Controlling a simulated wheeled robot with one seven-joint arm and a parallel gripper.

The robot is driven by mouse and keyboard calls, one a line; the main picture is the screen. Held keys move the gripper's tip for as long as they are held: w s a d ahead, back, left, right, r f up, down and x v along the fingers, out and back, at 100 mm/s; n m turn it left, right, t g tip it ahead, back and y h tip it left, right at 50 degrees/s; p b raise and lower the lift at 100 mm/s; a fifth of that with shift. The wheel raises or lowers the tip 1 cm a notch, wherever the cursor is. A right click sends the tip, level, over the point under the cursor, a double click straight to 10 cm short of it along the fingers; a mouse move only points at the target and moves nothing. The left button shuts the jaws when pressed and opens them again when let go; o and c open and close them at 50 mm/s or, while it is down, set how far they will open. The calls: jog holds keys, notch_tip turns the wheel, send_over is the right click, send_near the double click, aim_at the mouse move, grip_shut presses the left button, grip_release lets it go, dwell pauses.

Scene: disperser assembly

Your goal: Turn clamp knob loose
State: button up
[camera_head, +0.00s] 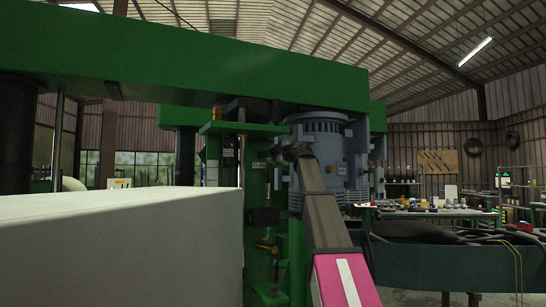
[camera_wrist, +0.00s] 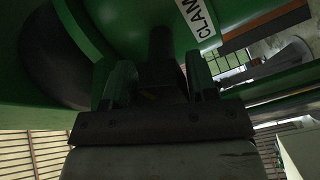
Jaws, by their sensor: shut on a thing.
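In the wrist view my gripper (camera_wrist: 160,88) reaches up with its two fingers on either side of a dark, upright post-like part, the clamp knob (camera_wrist: 163,48). The jaws are shut on it. The knob sits against a green machine body, beside a white label (camera_wrist: 198,18) that reads "CLAM" before it is cut off. The knob's far end and the exact finger contact are in deep shadow. In the head view my arm rises to the green disperser (camera_head: 262,165), and I cannot clearly make out the fingers or the knob there.
A thick green beam (camera_head: 200,68) spans above my arm. A blue-grey motor (camera_head: 320,140) stands just behind the arm. A large pale block (camera_head: 120,240) fills the lower left. A workbench (camera_head: 430,213) with small items stands at the right.

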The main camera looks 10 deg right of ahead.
jog(key=shift+n, duration=1.5)
jog(key=shift+s, duration=0.1)
jog(key=o, duration=0.8)
jog(key=v, duration=1)
jog(key=shift+s+d, duration=0.25)
jog(key=shift+s, duration=0.05)
